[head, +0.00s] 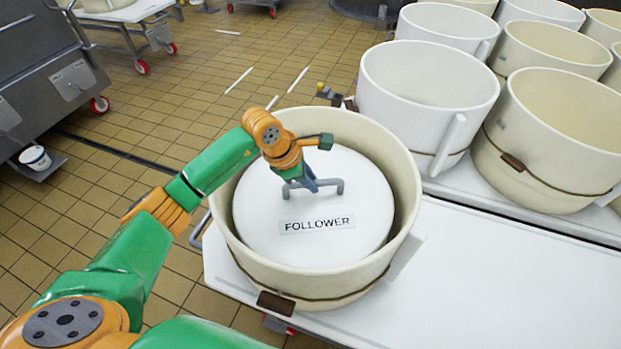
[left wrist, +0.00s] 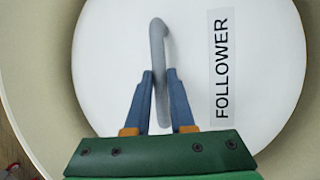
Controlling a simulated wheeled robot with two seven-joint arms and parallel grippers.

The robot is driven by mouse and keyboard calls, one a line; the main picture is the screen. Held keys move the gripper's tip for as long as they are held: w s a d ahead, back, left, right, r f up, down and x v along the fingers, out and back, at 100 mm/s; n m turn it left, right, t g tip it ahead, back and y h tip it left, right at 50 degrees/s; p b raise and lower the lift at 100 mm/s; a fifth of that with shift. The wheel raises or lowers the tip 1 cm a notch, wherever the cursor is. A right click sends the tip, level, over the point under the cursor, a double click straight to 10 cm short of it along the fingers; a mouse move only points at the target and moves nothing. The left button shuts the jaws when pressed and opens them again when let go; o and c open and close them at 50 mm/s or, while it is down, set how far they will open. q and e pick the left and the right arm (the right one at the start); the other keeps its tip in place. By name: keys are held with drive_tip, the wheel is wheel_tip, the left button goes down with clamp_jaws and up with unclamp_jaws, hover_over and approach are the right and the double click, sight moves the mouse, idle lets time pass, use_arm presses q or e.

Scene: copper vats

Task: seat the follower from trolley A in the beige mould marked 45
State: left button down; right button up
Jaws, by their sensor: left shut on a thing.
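The follower (head: 340,245) is a white round disc labelled FOLLOWER with a grey bar handle. It lies inside a beige mould (head: 403,180), below the rim, with a gap showing around much of its edge. I cannot tell whether it rests on anything below. My left gripper (head: 312,187) is shut on the handle near its middle. In the left wrist view the blue fingers (left wrist: 160,80) stand either side of the grey handle (left wrist: 158,45), over the white disc (left wrist: 265,60). No number 45 is readable on the mould. My right gripper is not in view.
The mould stands at the left end of a white table (head: 520,285), whose front is clear. White moulds (head: 428,75) and beige moulds (head: 552,135) crowd the back right. A grey machine (head: 50,70) and a small bucket (head: 35,158) are at left. White strips lie on the tiled floor (head: 200,90).

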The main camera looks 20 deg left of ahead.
use_arm(q)
drive_tip(key=shift+f+b, duration=0.45)
idle(0.4)
